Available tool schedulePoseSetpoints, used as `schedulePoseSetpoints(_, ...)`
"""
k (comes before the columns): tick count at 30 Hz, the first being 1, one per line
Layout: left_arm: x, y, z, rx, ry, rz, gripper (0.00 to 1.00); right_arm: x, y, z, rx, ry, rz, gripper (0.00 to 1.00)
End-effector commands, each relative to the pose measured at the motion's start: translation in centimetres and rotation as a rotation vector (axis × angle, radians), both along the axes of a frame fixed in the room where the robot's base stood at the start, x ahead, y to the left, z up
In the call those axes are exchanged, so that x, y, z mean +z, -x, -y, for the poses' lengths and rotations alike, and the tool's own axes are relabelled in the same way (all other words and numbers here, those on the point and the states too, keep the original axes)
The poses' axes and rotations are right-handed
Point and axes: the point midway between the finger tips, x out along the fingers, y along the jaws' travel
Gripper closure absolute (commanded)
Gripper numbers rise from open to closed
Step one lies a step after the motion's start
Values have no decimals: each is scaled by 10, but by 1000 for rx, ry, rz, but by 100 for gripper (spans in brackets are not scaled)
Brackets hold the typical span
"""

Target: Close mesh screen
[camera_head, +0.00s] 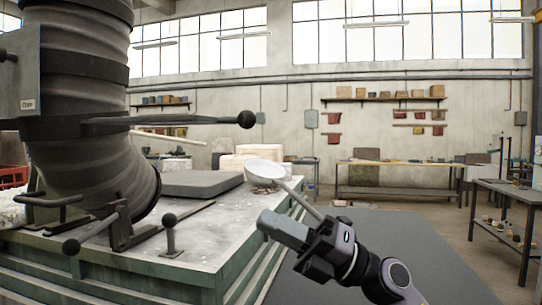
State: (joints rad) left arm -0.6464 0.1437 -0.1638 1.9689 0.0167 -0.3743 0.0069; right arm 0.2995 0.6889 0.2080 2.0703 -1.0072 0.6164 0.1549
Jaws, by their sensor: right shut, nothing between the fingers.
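I cannot make out a clear mesh screen in the head view. A large dark ribbed duct-like body (88,160) stands on the pale work table (205,235) at the left. A long black bar with a ball end (246,119) sticks out from it to the right. My right gripper (268,222) is shut and empty, in front of the table's right edge and below the bar, well apart from it. A white ladle bowl (265,171) is behind my gripper, and its thin handle (304,204) runs down toward the wrist. My left gripper is not in view.
A flat dark slab (201,184) lies on the table behind the duct-like body. Short ball-ended levers (170,230) stand near the table's front. A dark grey surface (400,250) lies right of the table. A bench with small parts (507,191) is at the far right.

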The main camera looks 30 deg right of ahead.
Motion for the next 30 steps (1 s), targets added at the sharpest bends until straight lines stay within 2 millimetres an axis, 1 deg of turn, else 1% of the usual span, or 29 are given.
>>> schedulePoseSetpoints(1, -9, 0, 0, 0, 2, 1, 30, 15, 10, 1, -33, 120, 87, 100)
schedulePoseSetpoints(3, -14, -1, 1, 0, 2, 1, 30, 34, 21, 4, -94, 279, 183, 100)
schedulePoseSetpoints(5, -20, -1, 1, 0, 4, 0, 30, 49, 31, 9, -161, 409, 252, 100)
schedulePoseSetpoints(9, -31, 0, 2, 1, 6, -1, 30, 80, 53, 31, -360, 668, 369, 100)
schedulePoseSetpoints(12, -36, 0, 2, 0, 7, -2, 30, 99, 69, 50, -504, 791, 409, 100)
schedulePoseSetpoints(15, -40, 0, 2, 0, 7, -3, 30, 112, 81, 66, -616, 864, 424, 100)
schedulePoseSetpoints(18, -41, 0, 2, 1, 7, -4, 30, 120, 89, 76, -680, 899, 427, 100)
schedulePoseSetpoints(20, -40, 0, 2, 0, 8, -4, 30, 123, 90, 78, -698, 906, 427, 100)
schedulePoseSetpoints(23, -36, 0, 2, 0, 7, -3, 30, 126, 86, 77, -702, 910, 425, 100)
schedulePoseSetpoints(26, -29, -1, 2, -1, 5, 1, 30, 129, 76, 71, -698, 909, 424, 100)
schedulePoseSetpoints(30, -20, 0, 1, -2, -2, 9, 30, 135, 56, 59, -696, 907, 426, 100)
